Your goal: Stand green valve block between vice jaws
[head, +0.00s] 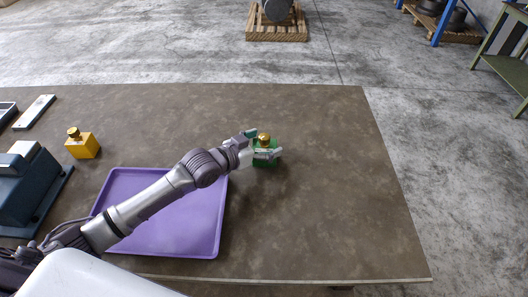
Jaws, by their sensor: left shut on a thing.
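The green valve block (265,161) with a brass knob on top is at the right of the purple tray, over the brown table. My left gripper (262,144) is shut on it, with its fingers around the upper part of the block. The gripper hides part of the block, and I cannot tell whether its base touches the table. A dark blue vice (24,190) with light grey jaw parts stands at the left edge, partly cut off. My right gripper is not in view.
The purple tray (211,240) lies empty under my left arm. A yellow valve block (82,147) stands between the vice and the tray. A flat grey-white part (35,112) lies at the far left. The table's (330,210) right side is clear.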

